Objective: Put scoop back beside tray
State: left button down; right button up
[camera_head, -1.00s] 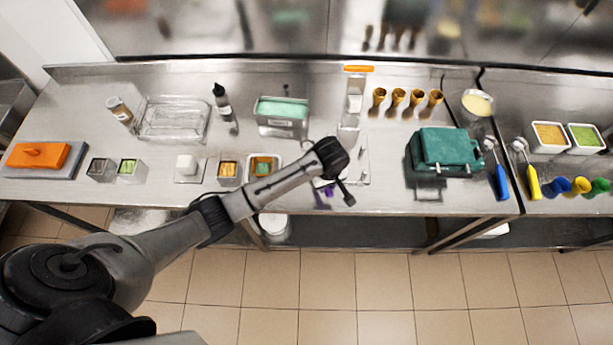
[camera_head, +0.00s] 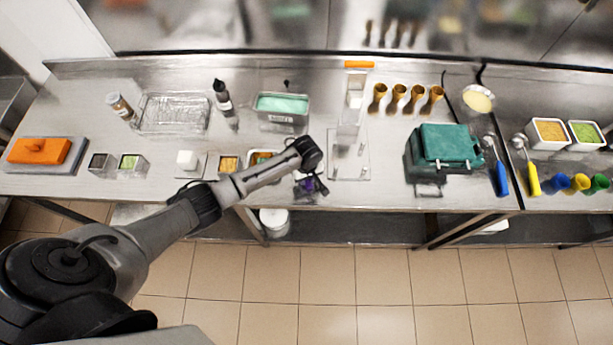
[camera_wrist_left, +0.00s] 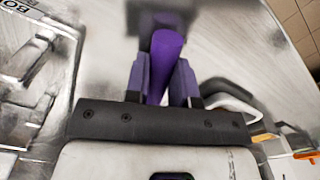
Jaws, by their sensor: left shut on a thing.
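My left gripper (camera_head: 312,184) hangs over the front part of the steel counter, right of the small food containers. In the left wrist view the gripper (camera_wrist_left: 164,85) is shut on the purple handle of the scoop (camera_wrist_left: 165,55). The scoop (camera_head: 308,186) shows only as a small purple patch in the head view; its head is mostly hidden. A steel pan with pale green contents (camera_head: 282,104) stands behind the gripper. A flat pale tray-like plate (camera_head: 349,168) lies just right of the gripper. My right gripper is out of view.
A teal box (camera_head: 447,148) stands to the right, with a blue-handled scoop (camera_head: 499,178) beyond it. Several cones (camera_head: 398,97) stand at the back. An orange lidded block (camera_head: 40,151) is at far left. The counter between plate and teal box is clear.

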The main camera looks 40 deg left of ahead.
pick_arm(q)
jog(key=shift+f, duration=0.15)
jog(key=c, duration=1)
grip_release()
jog(key=shift+o, duration=0.2)
notch_tip(320, 180, up, 12)
jog(key=s+d+f+m+t+h, duration=0.1)
jog(key=s+d+f+m, duration=0.1)
jog(key=s+d+m, duration=0.35)
jog(key=s+d+f+m+t, duration=0.1)
jog(key=s+d+m, duration=0.1)
jog(key=s, duration=0.7)
jog(key=s+r+m+t, duration=0.1)
jog(key=s+r+m, duration=0.1)
jog(key=s, duration=0.5)
jog(key=s+a+r+m, duration=0.1)
jog(key=s+r+m, duration=0.2)
jog(key=s, duration=0.4)
jog(key=shift+a+r+m+t+y+p, duration=0.15)
jog(key=shift+r+m+t+y+p, duration=0.2)
jog(key=shift+m, duration=0.3)
